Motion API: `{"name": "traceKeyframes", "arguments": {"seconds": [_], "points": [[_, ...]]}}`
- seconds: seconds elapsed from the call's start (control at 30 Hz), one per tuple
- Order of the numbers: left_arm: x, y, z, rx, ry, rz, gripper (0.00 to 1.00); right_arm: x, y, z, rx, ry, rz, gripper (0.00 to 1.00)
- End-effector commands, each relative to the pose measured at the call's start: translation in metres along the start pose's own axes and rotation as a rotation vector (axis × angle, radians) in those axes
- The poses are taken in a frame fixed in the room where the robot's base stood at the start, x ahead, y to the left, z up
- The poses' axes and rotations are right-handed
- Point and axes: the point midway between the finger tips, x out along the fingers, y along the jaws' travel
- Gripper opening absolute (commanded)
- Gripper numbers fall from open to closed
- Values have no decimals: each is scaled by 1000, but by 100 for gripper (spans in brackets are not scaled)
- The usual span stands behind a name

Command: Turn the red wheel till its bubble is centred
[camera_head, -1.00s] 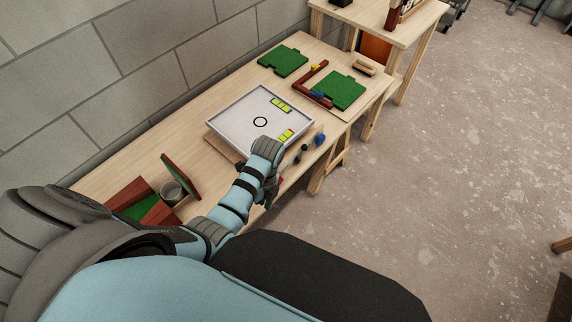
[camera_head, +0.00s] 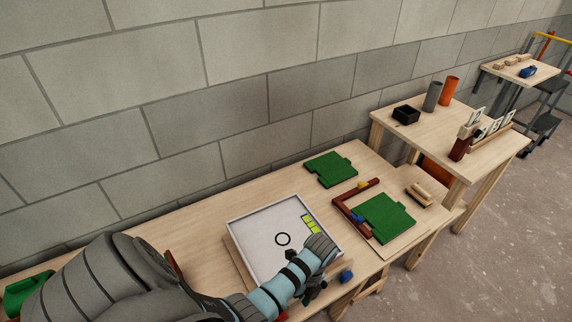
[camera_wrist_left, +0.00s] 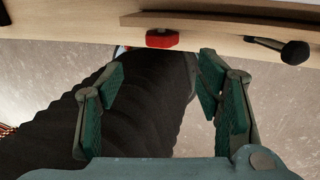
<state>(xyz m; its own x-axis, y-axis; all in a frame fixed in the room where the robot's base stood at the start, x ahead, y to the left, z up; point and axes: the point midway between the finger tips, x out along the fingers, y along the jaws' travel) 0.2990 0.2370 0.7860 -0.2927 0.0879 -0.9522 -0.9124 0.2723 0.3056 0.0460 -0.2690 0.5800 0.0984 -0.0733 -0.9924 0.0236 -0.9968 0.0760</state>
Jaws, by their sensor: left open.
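The red wheel (camera_wrist_left: 162,38) shows at the front edge of the table in the left wrist view, ahead of my fingers. In the head view a bit of red (camera_head: 283,317) shows below my forearm. My left gripper (camera_wrist_left: 160,78) is open and empty, its fingers apart below the wheel and not touching it. In the head view the left gripper (camera_head: 314,291) is at the tray's front side. The white tray (camera_head: 262,222) has a black ring and a yellow-green bubble vial (camera_head: 310,224); its bubble is too small to read.
A dark knob (camera_wrist_left: 292,50) sits right of the red wheel, and a blue wheel (camera_head: 346,276) is along the front edge. Green plates (camera_head: 331,169) and an L-shaped red batten (camera_head: 343,212) lie right of the tray. A second table (camera_head: 440,130) stands beyond.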

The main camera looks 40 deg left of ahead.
Motion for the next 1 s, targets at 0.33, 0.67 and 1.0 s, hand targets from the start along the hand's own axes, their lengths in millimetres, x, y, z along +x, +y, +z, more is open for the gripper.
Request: {"name": "traceKeyframes", "arguments": {"seconds": [0.33,0.67,1.0], "points": [[92,-1,0,2,-1,2,60,36,-3,1,0,3,0,0],[99,-1,0,2,-2,0,60,37,-3,-2,0,10,0,0],[99,-1,0,2,-2,0,11,37,-3,0,0,5,0,0]]}}
